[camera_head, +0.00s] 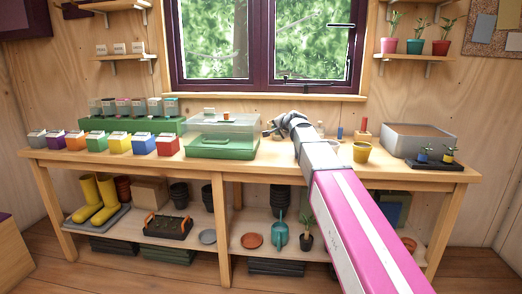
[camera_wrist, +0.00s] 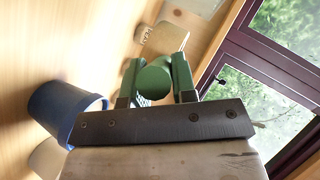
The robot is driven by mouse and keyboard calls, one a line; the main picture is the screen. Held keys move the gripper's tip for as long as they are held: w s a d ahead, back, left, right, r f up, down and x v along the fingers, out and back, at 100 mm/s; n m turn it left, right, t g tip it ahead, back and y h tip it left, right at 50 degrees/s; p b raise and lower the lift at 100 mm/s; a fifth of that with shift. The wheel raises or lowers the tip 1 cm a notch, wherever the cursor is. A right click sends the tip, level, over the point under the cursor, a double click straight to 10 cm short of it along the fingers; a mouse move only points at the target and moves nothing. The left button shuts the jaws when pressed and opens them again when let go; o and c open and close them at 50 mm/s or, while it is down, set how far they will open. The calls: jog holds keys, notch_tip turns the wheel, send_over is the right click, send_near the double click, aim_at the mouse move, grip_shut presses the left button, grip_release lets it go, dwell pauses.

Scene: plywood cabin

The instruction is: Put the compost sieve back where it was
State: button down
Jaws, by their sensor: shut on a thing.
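My gripper (camera_head: 270,128) is above the bench, just right of the green box with the clear lid, with my arm reaching in from the lower right. In the wrist view the two green fingers of my gripper (camera_wrist: 156,72) are closed on a round green thing (camera_wrist: 153,83) with a pale mesh patch at its lower left. I take it to be the compost sieve, but only part of it shows. In the head view what I hold is too small and covered to make out.
The lidded green box (camera_head: 220,148) stands close left of my gripper. Small coloured boxes line the bench's left. A blue container (camera_wrist: 68,108) shows near my gripper in the wrist view.

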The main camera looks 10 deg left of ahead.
jog(key=f, duration=0.3)
jog(key=a+f, duration=0.1)
jog(key=f, duration=0.2)
jog(key=a+f, duration=0.1)
jog(key=f, duration=0.3)
jog(key=shift+w, duration=0.15)
jog(key=shift+f, duration=0.2)
jog(key=c, duration=0.9)
grip_release()
jog(key=shift+r, duration=0.1)
jog(key=shift+r, duration=0.1)
jog(key=v, duration=1.2)
jog(key=shift+d, duration=0.15)
